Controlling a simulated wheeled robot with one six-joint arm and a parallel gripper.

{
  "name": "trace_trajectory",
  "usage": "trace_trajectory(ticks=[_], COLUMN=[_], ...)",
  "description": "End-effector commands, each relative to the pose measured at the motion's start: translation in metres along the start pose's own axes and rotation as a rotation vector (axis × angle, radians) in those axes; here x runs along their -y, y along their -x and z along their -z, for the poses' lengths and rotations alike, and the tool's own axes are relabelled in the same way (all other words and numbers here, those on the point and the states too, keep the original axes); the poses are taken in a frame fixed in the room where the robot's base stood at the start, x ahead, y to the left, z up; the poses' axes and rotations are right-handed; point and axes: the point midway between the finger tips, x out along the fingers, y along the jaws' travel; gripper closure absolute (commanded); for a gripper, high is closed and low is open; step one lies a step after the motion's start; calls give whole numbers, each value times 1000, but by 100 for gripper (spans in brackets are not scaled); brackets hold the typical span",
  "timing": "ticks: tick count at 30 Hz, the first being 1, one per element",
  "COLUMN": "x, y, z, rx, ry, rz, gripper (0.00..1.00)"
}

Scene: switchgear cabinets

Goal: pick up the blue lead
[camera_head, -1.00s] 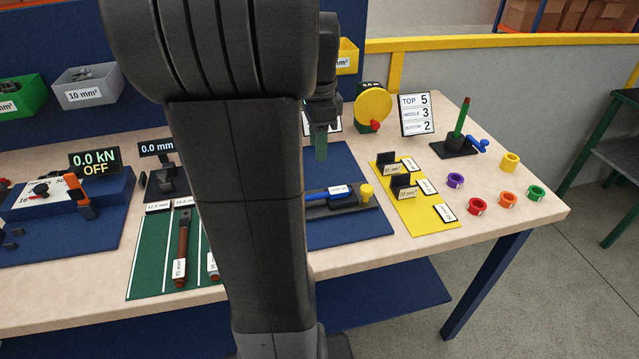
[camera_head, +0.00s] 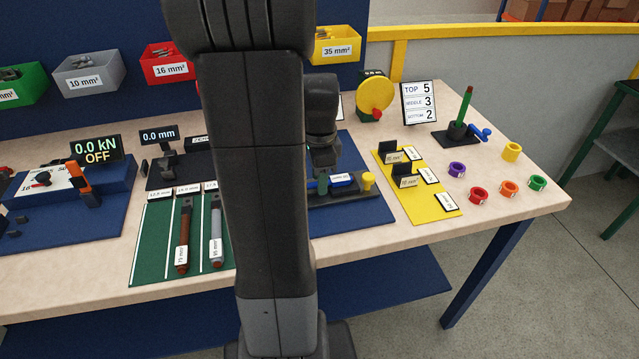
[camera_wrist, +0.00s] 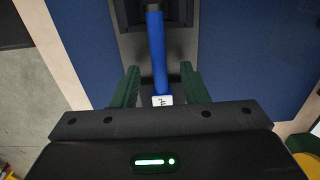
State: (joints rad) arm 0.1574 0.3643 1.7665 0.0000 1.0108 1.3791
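The blue lead (camera_head: 341,181) lies in a dark holder (camera_head: 350,197) on the blue mat in the head view. Its left part is hidden behind my arm and gripper. In the wrist view the blue lead (camera_wrist: 157,55) runs down the middle, with a white label at its near end. My gripper (camera_wrist: 160,86) is open, with its two green fingers on either side of the lead's near end and a gap to each. My gripper (camera_head: 322,182) is low over the holder in the head view. Whether the fingers are at the lead's height is hard to tell.
A yellow knob (camera_head: 368,180) stands at the holder's right end. Right of it lies a yellow mat (camera_head: 432,204) with black clips and labels. A brown lead (camera_head: 184,235) and a grey lead (camera_head: 216,230) lie on a green mat left of my arm.

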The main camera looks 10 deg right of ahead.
Motion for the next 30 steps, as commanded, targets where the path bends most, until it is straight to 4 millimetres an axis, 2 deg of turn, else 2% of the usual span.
trace_trajectory(ticks=[5, 11, 22, 26, 30], x=[0, 0, 1, 1, 1], y=[0, 0, 5, 24, 54], z=[0, 0, 0, 0, 0], rx=[0, 0, -1, -1, -2], ry=[0, 0, 0, 0, 0], rz=[0, 0, 3, 6, 7], gripper=[60, 99, 100, 100, 100])
